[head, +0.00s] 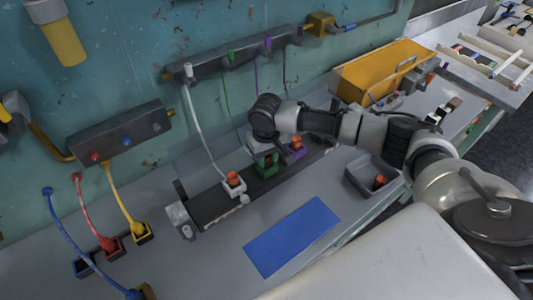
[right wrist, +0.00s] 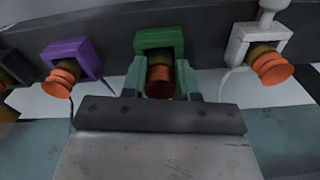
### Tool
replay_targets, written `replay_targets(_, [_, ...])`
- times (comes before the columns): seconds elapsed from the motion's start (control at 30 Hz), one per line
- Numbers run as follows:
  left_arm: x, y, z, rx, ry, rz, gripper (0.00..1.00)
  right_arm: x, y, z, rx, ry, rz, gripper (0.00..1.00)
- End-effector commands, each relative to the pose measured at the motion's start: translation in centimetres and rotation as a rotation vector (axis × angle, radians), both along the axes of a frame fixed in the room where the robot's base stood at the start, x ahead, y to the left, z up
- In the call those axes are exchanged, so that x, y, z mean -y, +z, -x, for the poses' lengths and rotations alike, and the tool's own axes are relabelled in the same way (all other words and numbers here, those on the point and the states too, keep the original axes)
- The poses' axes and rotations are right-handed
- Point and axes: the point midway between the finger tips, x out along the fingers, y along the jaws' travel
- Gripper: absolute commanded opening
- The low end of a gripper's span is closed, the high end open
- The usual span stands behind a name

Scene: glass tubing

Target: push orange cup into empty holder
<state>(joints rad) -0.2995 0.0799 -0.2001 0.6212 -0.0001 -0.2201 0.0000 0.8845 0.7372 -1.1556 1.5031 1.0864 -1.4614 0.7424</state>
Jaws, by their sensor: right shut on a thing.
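My right gripper (head: 264,150) is at the green holder (head: 265,170) on the dark rail. In the right wrist view its two fingers (right wrist: 160,70) are shut on the sides of an orange cup (right wrist: 159,84). The cup is at the mouth of the green holder (right wrist: 160,38), its back end hidden, so I cannot tell how deep it sits. The purple holder (right wrist: 70,53) and the white holder (right wrist: 255,42) on either side each have an orange cup. My left gripper is not in view.
A blue mat (head: 292,236) lies in front of the rail on clear bench. The grey bin (head: 361,180) stands at right, below an orange toolbox (head: 380,72). A white tube (head: 203,130) runs down to the white holder. Coloured tubes stand at left.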

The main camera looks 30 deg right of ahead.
Motion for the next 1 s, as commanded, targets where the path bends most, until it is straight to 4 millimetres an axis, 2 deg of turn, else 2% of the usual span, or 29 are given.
replay_targets(0.1, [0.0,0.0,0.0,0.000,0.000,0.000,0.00,0.0,-0.1,0.0,0.000,0.000,0.000,0.06])
replay_targets(0.13, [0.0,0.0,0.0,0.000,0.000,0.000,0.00,0.0,-0.1,0.0,0.000,0.000,0.000,0.30])
replay_targets(0.3, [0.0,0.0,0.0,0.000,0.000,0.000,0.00,0.0,-0.1,0.0,0.000,0.000,0.000,0.54])
replay_targets(0.67, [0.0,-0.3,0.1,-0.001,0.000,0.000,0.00,0.1,0.5,-0.1,0.003,-0.001,0.001,0.54])
replay_targets(0.77, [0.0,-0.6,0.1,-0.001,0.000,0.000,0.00,0.1,1.9,-0.1,0.004,-0.002,-0.001,0.54])
replay_targets(1.0, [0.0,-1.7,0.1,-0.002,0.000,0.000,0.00,0.0,7.2,-0.1,0.005,-0.001,-0.001,0.54])
